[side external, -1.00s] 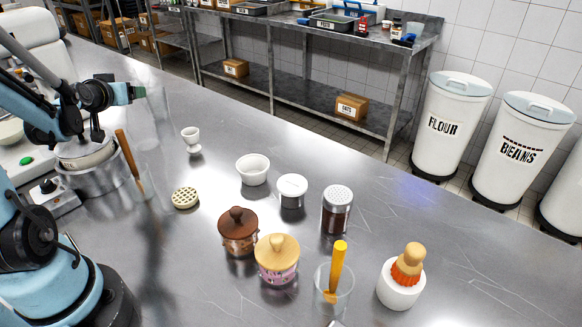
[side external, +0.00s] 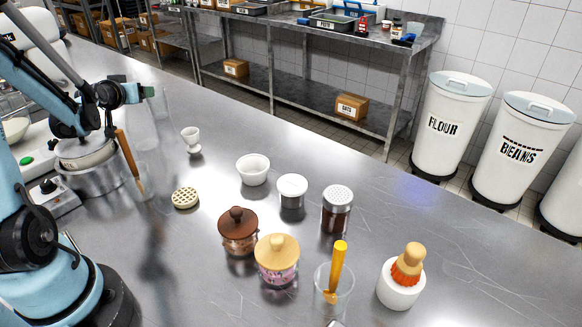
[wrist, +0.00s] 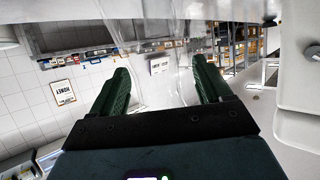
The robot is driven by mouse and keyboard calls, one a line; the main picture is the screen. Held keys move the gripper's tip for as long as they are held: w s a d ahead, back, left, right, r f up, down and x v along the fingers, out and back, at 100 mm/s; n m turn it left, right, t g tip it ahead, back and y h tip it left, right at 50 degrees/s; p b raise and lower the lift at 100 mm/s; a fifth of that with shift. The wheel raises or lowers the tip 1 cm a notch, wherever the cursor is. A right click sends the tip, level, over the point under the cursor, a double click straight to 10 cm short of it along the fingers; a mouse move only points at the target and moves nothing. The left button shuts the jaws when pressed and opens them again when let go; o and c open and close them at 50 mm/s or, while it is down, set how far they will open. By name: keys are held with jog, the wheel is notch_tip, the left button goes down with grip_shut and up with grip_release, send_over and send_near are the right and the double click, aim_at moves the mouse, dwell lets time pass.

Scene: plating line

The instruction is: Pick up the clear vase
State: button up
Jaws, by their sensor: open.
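The clear vase (side external: 158,112) is a tall, see-through vessel on the far left part of the steel counter, and its outline is faint. My gripper (side external: 148,92) is at its upper part, at the left side of it in the side view. In the wrist view the two green fingers of my gripper (wrist: 163,76) are spread apart. Faint clear glass of the vase (wrist: 172,60) shows between and beyond the fingertips. I cannot tell whether either finger touches it.
A white egg cup (side external: 191,138) is to the right. Jars, a white bowl (side external: 252,171) and a shaker (side external: 337,212) stand further right. The counter behind them is clear.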

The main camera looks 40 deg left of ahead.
grip_shut()
dwell(0.3)
jog(key=shift+r, duration=0.15)
